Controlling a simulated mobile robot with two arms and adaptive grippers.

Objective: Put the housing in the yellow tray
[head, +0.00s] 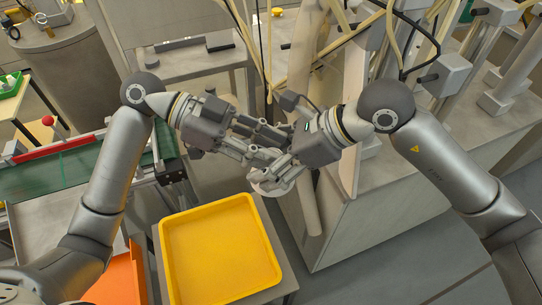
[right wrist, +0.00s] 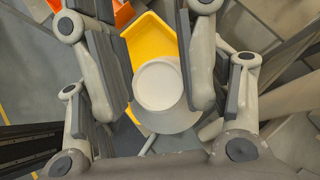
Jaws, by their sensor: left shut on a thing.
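The housing is a pale, round piece. It shows low under the meeting hands in the head view (head: 270,184) and between my right fingers in the right wrist view (right wrist: 158,86). My left gripper (head: 268,146) is shut on it, though the contact is mostly hidden by the hands. My right gripper (head: 277,170) is open, with its fingers on either side of the housing; the right-hand finger overlaps part of it in the right wrist view. The yellow tray (head: 271,281) is empty, below and in front of the hands. It also shows behind the housing (right wrist: 148,28).
The tray stands on a small grey table (head: 286,283). An orange bin (head: 117,281) is left of it, and a green conveyor (head: 45,175) lies farther left. A grey cabinet (head: 335,225) with hanging hoses stands close on the right. Both hands are crowded together above the tray's far edge.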

